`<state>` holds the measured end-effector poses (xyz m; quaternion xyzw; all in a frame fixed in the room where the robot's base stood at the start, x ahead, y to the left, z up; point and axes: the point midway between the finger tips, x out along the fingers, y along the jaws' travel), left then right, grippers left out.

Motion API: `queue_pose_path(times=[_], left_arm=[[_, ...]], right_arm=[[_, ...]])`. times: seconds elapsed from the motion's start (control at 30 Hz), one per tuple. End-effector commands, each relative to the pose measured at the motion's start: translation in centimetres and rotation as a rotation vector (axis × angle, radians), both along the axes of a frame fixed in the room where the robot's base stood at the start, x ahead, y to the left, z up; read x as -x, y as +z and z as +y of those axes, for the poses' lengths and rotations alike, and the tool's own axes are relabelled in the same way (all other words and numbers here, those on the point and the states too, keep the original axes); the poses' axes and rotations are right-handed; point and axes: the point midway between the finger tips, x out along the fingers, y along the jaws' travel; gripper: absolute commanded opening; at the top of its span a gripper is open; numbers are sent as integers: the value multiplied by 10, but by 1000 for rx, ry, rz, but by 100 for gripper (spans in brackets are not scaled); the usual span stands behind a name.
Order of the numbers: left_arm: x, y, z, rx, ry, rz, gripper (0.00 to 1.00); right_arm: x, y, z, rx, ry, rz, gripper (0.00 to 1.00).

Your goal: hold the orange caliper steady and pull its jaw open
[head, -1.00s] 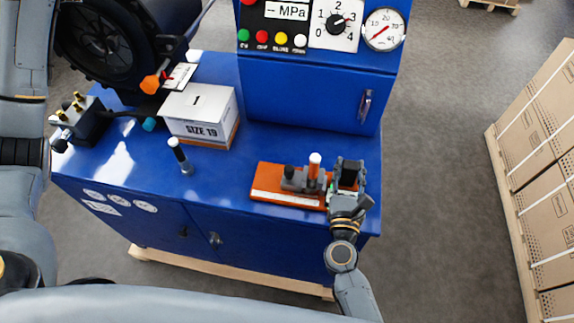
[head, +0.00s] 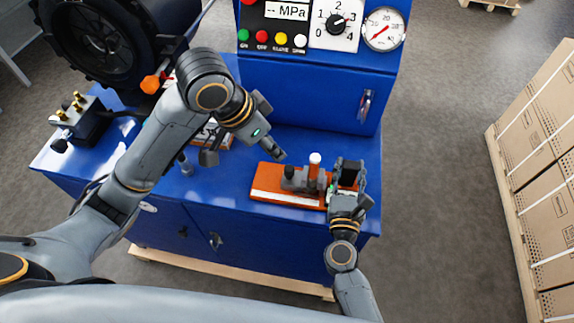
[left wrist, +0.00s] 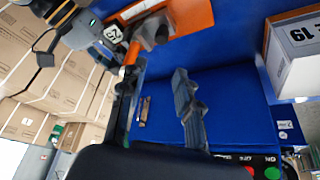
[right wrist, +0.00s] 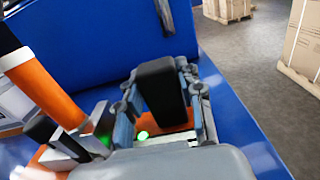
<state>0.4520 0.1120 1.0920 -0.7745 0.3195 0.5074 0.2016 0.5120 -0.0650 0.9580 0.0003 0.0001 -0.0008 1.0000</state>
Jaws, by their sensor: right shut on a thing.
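The orange caliper (head: 262,190) lies on the blue bench top at the right, a long orange base with a white scale strip. A grey slider (head: 297,180) sits on it, with an upright orange, white-topped handle (head: 314,168). At the right end stands a black block (head: 348,173). My right gripper (head: 347,180) is shut on this block; the right wrist view shows the block (right wrist: 160,92) between the fingers. My left gripper (head: 244,152) is open and empty, above and to the left of the caliper. Its parted fingers show in the left wrist view (left wrist: 160,95).
A dark valve block (head: 82,120) sits at the bench's left end. A blue cabinet (head: 305,95) with dials rises behind the caliper. Cartons (head: 545,160) stand on the floor at right.

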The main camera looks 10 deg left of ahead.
Motion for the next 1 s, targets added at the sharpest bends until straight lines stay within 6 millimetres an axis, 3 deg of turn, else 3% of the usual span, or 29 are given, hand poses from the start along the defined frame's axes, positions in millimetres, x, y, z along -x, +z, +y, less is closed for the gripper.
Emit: queue_pose_path(times=[0.23, 0.63, 0.8, 1.0], left_arm=[[-1, -26, -3, -27, -13, 14, 33], [-22, -96, -24, -25, -12, 13, 33], [-26, -111, -28, -25, -11, 11, 33], [-28, -116, -30, -25, -11, 9, 33]], right_arm=[[0, 0, 0, 1, 0, 1, 0], [0, 0, 0, 1, 0, 0, 0], [0, 0, 0, 1, 0, 0, 0], [0, 0, 0, 1, 0, 0, 0]])
